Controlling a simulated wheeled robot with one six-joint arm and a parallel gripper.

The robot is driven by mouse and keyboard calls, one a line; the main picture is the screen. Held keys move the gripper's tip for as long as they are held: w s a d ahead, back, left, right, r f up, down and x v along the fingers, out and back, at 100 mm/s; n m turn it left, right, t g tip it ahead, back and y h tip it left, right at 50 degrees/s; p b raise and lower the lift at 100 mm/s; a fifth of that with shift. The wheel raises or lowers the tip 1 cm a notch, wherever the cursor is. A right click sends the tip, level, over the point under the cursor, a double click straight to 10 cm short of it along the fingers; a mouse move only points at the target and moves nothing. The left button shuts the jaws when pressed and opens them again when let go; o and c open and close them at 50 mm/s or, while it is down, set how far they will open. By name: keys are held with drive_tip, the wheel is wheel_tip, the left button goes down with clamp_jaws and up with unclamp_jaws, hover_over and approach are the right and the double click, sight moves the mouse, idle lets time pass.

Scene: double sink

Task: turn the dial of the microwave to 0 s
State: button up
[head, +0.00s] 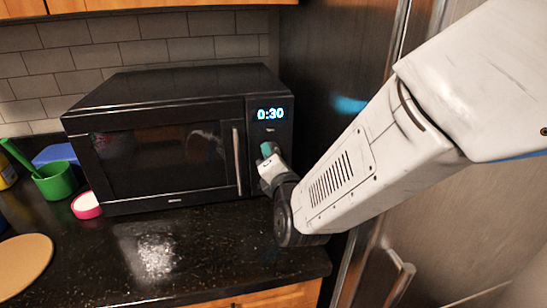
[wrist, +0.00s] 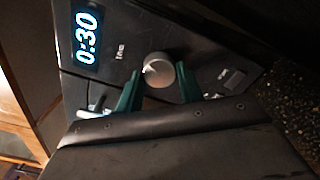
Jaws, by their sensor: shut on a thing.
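The black microwave (head: 160,95) stands on the counter in the head view, its door closed. The round silver dial (wrist: 158,70) sits on the control panel below the display. My gripper (head: 267,152) reaches the panel from the right and hides the dial in the head view. In the wrist view my gripper's green fingers (wrist: 157,86) are on either side of the dial, shut on it.
The vertical door handle (head: 237,160) is just left of my gripper. A dark fridge (head: 325,60) stands close on the right. A green cup (head: 57,182) and a pink-rimmed item (head: 87,206) are left of the microwave. The counter (head: 215,255) in front is clear.

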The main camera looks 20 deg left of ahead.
drive_tip(key=n, duration=0.4)
drive_tip(key=shift+f+n, duration=0.15)
drive_tip(key=shift+n, duration=0.25)
idle(0.4)
drive_tip(key=o, duration=1)
drive_tip(key=v, duration=0.7)
drive_tip(key=shift+s+d, duration=0.15)
drive_tip(key=shift+s, duration=0.25)
